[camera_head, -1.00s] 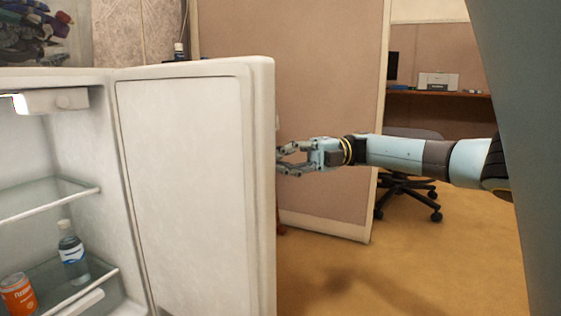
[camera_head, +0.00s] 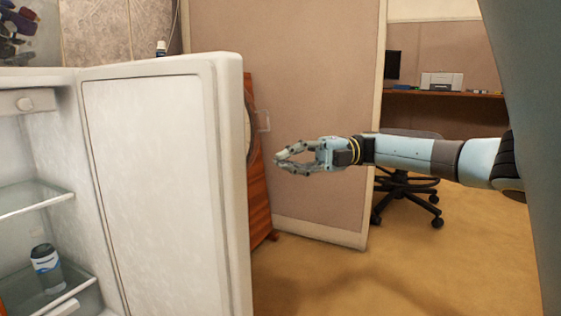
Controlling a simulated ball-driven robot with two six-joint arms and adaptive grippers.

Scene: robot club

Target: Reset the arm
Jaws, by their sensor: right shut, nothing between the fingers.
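My right arm (camera_head: 415,154) reaches in from the right, stretched out level across the view. My right gripper (camera_head: 279,161) is at its left end, shut and empty, with its fingertips meeting. It hangs in the air to the right of the open fridge door (camera_head: 160,190), with a gap between fingertips and door edge. My left gripper is not in view.
The open fridge at left has glass shelves (camera_head: 30,198) and a bottle (camera_head: 46,268) on the lower one. A wooden cabinet (camera_head: 258,190) stands behind the door. A partition (camera_head: 320,90), an office chair (camera_head: 405,190) and a desk with a printer (camera_head: 442,81) are behind my arm. Floor at lower right is clear.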

